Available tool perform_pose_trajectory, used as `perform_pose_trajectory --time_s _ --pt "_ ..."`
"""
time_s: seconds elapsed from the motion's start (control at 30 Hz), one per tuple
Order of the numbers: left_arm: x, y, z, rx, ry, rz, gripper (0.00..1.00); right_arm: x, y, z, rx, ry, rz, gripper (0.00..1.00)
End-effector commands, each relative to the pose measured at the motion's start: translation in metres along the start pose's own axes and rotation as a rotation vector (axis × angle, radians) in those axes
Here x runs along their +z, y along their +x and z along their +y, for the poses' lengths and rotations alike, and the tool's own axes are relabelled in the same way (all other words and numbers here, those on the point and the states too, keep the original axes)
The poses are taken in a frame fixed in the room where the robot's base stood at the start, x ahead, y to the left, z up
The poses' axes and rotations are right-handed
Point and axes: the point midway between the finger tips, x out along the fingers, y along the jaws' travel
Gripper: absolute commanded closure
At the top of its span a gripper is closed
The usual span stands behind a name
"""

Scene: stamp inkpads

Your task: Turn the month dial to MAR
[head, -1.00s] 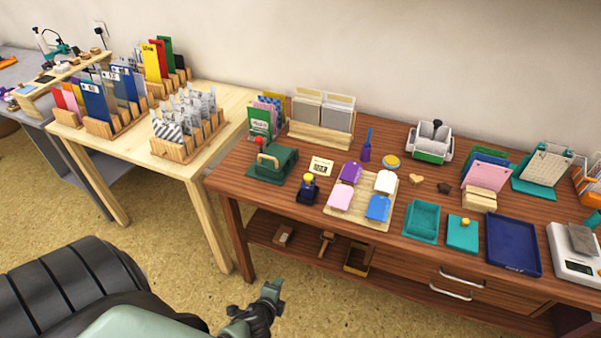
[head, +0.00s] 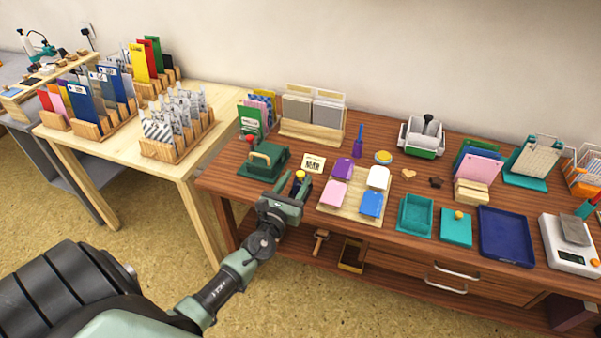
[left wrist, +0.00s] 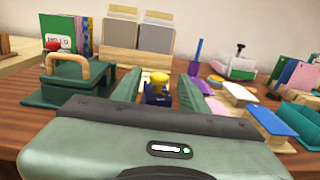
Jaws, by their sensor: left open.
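A small dark blue stamp with a yellow knob (head: 300,177) stands near the front edge of the brown table. It also shows in the left wrist view (left wrist: 158,92), between the two fingers and beyond the palm. No month lettering can be read on it, and I cannot make out a dial marked with months. My left gripper (head: 293,187) is open and empty at the table's front edge, right at the stamp, partly hiding it in the head view. I cannot tell whether a finger touches it. My right gripper is not in view.
A green press with a wooden handle (head: 264,160) stands close on the left of the stamp. A small printed card (head: 313,163) lies behind it. A wooden board (head: 351,215) with coloured pads is close on the right. Card holders stand farther back.

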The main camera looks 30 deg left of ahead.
Motion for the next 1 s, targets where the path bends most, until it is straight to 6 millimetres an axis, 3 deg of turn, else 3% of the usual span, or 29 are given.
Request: perform_pose_trajectory --time_s 0.2,0.57,0.7,0.73,1.0 --pt "0.0 0.028 0.0 0.001 -0.002 0.0 0.56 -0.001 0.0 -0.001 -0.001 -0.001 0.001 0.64" --pt "0.0 0.034 0.0 0.001 -0.003 0.001 0.56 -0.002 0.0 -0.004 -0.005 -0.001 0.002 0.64" --pt "0.0 0.033 0.0 0.001 -0.004 0.001 0.95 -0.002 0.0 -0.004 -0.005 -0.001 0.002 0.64" --pt "0.0 0.033 0.0 0.001 -0.004 0.001 1.0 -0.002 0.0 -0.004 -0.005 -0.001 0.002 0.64" --pt "0.0 0.033 -0.001 0.016 -0.008 0.001 1.0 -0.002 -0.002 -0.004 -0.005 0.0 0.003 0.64"
